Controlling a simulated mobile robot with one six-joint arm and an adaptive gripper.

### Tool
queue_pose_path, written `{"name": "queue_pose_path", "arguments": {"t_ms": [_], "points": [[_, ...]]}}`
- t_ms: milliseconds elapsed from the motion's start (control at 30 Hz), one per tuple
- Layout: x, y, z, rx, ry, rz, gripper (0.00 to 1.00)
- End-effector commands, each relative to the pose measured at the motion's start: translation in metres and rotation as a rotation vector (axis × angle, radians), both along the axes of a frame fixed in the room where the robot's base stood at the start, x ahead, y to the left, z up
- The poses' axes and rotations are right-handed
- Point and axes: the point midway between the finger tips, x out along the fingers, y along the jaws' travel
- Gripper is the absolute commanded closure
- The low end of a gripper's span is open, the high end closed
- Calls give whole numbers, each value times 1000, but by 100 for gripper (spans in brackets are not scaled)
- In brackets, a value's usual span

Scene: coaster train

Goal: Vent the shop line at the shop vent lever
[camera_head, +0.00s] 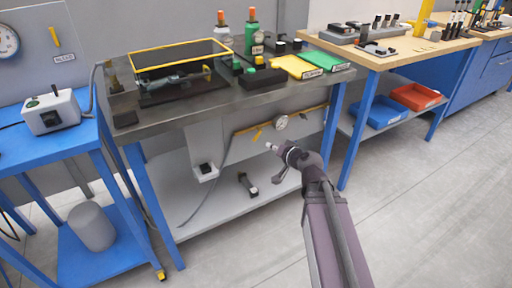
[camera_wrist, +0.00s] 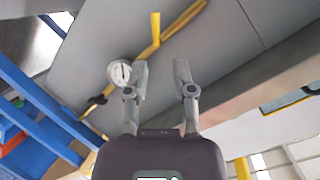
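A yellow lever (camera_head: 257,134), which looks like the shop vent lever, sits on a yellow pipe (camera_head: 308,111) under the dark-topped bench. A round white gauge (camera_head: 281,121) is on the same pipe. In the wrist view the lever (camera_wrist: 155,28) sticks out from the pipe (camera_wrist: 183,18), beyond my fingertips, with the gauge (camera_wrist: 119,72) beside my left finger. My gripper (camera_head: 274,162) is in front of the bench, below and right of the lever in the head view. Its fingers (camera_wrist: 161,72) are apart with nothing between them, and appear clear of the lever.
The dark bench top (camera_head: 185,112) overhangs the pipe. A lower shelf (camera_head: 215,205) holds a dark tool (camera_head: 247,184). Another yellow lever (camera_head: 54,37) is on the left wall panel. Blue bench legs (camera_head: 333,118) stand beside the pipe. The floor at right is clear.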

Motion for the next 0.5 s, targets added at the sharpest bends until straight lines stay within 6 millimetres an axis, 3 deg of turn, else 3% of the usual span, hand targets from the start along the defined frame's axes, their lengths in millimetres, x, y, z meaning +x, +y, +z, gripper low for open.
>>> {"name": "queue_pose_path", "arguments": {"t_ms": [33, 500], "points": [[1, -2, -7, 8, -13, -14, 67], [4, -5, -5, 22, -42, -43, 67]]}}
